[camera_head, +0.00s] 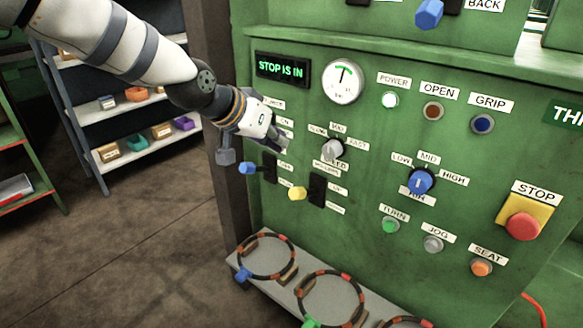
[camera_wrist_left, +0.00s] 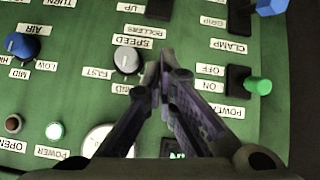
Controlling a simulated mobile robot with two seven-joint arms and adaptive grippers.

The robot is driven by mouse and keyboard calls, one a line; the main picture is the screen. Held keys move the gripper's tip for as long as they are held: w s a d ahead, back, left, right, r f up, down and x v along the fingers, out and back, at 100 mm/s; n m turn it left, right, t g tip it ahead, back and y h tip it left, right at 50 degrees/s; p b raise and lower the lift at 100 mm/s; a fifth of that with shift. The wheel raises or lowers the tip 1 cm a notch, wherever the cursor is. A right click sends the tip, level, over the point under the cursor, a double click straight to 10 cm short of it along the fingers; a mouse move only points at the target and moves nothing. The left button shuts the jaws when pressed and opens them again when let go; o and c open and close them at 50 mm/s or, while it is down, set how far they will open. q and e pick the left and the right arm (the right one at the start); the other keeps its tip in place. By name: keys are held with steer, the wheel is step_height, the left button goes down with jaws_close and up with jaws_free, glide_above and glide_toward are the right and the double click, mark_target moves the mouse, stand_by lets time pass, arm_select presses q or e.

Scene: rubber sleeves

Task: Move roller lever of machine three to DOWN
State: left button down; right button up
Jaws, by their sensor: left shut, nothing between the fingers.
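The green machine panel (camera_head: 370,235) carries a partly cut-off sign (camera_head: 570,115) reading "TH". The roller lever has a yellow knob (camera_head: 297,193) sticking out from a dark slot (camera_head: 318,190), low on the panel's left part. I cannot tell its exact position in the slot. In the left wrist view, upside down, the end of the rollers slot (camera_wrist_left: 158,8) shows at the top edge beside the "UP" label; its knob is out of view. My left gripper (camera_head: 284,146) is shut and empty, above the lever and left of the grey speed dial (camera_head: 332,149). It also shows shut in the left wrist view (camera_wrist_left: 165,62).
A blue clamp lever (camera_head: 247,168) sits left of the roller lever. A green power lever (camera_wrist_left: 258,86) shows in the left wrist view. A blue air dial (camera_head: 420,181) and a red stop button (camera_head: 523,226) are to the right.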

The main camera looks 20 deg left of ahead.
arm_select(q)
steer(key=shift+s+d, duration=0.1)
steer(key=shift+d, duration=0.05)
arm_select(e)
steer(key=shift+s+d, duration=0.1)
steer(key=shift+d, duration=0.05)
arm_select(q)
steer(key=shift+f, duration=0.1)
steer(key=b, duration=0.2)
glide_above(306, 193)
steer(key=w+a, duration=0.2)
steer(key=f, duration=0.8)
steer(key=shift+s, duration=0.25)
steer(key=shift+s+f, duration=0.55)
steer(key=shift+f, duration=0.1)
steer(key=shift+s+f, duration=0.25)
steer(key=shift+f, duration=0.2)
arm_select(e)
steer(key=shift+s+f+g, duration=0.5)
steer(key=shift+s+f, duration=0.6)
steer(key=shift+s, duration=0.05)
